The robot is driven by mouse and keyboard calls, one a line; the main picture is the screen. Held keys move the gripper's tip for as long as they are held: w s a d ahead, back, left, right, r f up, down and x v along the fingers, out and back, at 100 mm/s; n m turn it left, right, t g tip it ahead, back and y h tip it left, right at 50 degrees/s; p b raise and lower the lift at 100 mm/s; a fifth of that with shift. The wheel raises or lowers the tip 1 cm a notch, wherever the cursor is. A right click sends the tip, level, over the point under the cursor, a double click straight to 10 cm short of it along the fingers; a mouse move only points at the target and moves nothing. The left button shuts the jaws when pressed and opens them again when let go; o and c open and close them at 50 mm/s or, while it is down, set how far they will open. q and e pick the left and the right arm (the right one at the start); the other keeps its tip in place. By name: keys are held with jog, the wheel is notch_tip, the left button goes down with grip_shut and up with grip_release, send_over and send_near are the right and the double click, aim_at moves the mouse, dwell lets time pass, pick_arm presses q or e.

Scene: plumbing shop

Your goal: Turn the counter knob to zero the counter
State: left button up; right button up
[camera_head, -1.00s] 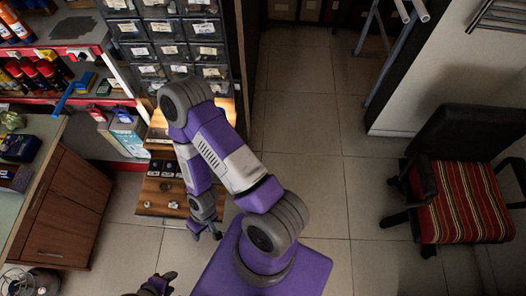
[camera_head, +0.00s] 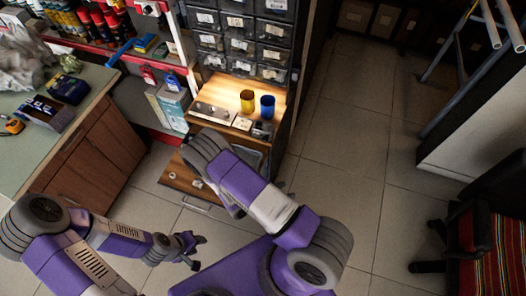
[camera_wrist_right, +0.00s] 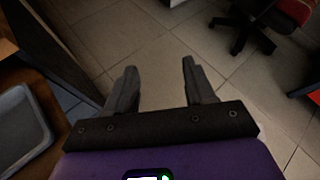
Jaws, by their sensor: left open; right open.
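I cannot make out a counter knob in these views. Small dark and grey devices (camera_head: 262,129) sit at the front of the lit wooden shelf, too small to identify. My left gripper (camera_head: 197,253) is open and empty, low over the floor in front of the wooden drawer. My right gripper (camera_wrist_right: 157,76) is open in the right wrist view, with nothing but floor tiles between its fingers. In the head view my right arm hides the right gripper.
A yellow cup (camera_head: 247,101) and a blue cup (camera_head: 267,106) stand on the shelf. An open wooden drawer (camera_head: 180,181) is below. A green-topped counter (camera_head: 98,80) is left, small-parts bins (camera_head: 240,46) behind. A grey tray (camera_wrist_right: 18,128) is left of the right gripper.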

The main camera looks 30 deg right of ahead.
jog(key=w+n+t+h+b, duration=0.1)
jog(key=w+n+t+h, duration=0.1)
jog(key=w+n+t, duration=0.3)
jog(key=n+t+b, duration=0.1)
jog(key=n+t, duration=0.2)
jog(key=t, duration=0.4)
send_near(264, 142)
jog(key=d, duration=0.1)
jog(key=shift+y, duration=0.4)
jog(key=x, duration=0.2)
jog(key=b+x, duration=0.1)
jog(key=x, duration=0.4)
jog(key=shift+w+d+r+b, duration=0.1)
jog(key=shift+w+r+b, duration=0.2)
jog(key=shift+r+b, duration=0.1)
pick_arm(q)
notch_tip(264, 142, down, 5)
jog(key=shift+r, duration=0.1)
pick_arm(e)
grip_shut()
